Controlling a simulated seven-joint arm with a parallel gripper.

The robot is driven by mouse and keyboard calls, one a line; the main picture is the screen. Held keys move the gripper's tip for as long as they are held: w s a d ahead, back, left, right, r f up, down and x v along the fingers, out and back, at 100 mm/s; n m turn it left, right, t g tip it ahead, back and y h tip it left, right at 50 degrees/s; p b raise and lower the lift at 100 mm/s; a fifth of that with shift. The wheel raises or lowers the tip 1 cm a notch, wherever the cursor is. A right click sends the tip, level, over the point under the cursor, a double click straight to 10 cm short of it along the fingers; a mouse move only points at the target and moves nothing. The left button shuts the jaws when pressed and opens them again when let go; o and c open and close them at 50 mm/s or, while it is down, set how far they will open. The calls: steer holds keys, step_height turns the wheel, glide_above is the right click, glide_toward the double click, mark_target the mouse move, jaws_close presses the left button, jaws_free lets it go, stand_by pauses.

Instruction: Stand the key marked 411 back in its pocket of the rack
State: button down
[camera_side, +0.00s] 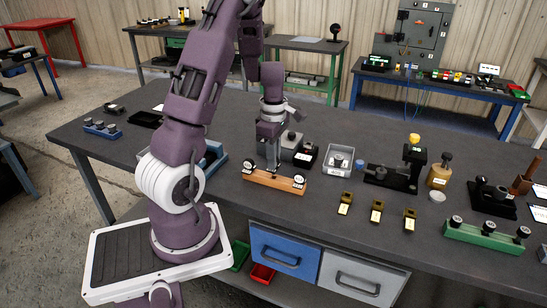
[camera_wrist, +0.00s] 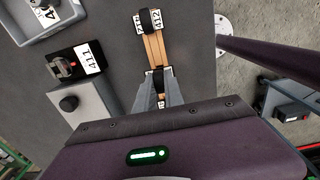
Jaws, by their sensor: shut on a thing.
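The wooden rack (camera_side: 272,180) lies on the bench, with a dark-knobbed key with a white tag (camera_side: 298,181) at its right end and another (camera_side: 248,169) at its left end. In the wrist view the rack (camera_wrist: 154,50) runs up the picture. My gripper (camera_side: 269,163) points down over the rack's middle, shut on a dark-handled key (camera_wrist: 158,80) between its fingers (camera_wrist: 158,88). The held key's marking is hidden, and I cannot tell whether it is seated. A black block (camera_wrist: 66,66) beside the rack bears a label reading 411 (camera_wrist: 90,57).
A grey box with a dark knob (camera_side: 290,143) and a grey tray (camera_side: 338,164) stand behind the rack. Several small yellow blocks (camera_side: 376,212) and a green rack (camera_side: 483,237) are to the right. The bench in front of the wooden rack is clear.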

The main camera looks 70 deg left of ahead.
steer(key=shift+f, duration=1.5)
steer(key=c, duration=1.4)
jaws_free()
steer(key=shift+o, duration=0.2)
step_height(320, 180, up, 7)
